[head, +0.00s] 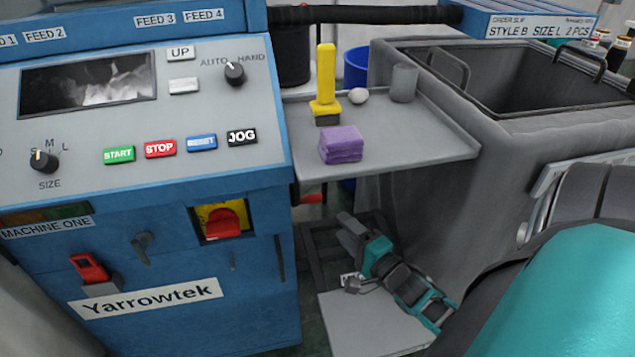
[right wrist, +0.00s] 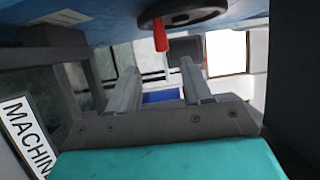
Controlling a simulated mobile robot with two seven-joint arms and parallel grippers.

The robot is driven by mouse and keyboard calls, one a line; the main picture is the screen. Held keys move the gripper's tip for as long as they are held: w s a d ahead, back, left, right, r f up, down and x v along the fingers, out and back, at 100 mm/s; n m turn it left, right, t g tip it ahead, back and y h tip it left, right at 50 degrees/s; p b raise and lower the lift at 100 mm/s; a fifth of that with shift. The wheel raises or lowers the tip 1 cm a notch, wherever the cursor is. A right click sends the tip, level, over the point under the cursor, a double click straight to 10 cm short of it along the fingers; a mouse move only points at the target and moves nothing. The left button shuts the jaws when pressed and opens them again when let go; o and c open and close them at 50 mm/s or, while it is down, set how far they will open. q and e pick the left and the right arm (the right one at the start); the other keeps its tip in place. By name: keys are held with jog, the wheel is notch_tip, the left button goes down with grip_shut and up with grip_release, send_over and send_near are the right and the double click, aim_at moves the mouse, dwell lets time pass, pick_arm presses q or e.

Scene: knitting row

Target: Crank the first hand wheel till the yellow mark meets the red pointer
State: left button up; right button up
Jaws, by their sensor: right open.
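In the right wrist view, a dark round hand wheel (right wrist: 185,12) shows at the top edge, partly cut off, with a red piece (right wrist: 160,36) hanging from it. I cannot tell whether this red piece is the grip or the pointer. No yellow mark shows on the visible part of the wheel. My right gripper (right wrist: 156,78) is open and empty, its fingers apart below the red piece. In the head view my right gripper (head: 352,232) is low, right of the blue machine (head: 245,310). A small red part (head: 310,198) shows beside the machine there. My left gripper is out of view.
A grey shelf (head: 425,140) juts out above my right gripper, holding a yellow-handled brush (head: 326,80), a purple block (head: 341,145) and a grey cup (head: 404,82). A large grey bin (head: 440,190) stands to the right. A red lever (head: 88,267) is on the machine's front.

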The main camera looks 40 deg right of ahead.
aim_at(316, 202)
jog(key=w+b, duration=0.1)
jog(key=w, duration=0.3)
jog(key=w+d+b, duration=0.1)
jog(key=w, duration=0.3)
jog(key=w+b, duration=0.1)
jog(key=w, duration=0.3)
jog(key=shift+w+d+r, duration=0.1)
jog(key=shift+w+d, duration=0.05)
jog(key=shift+w, duration=0.25)
grip_shut()
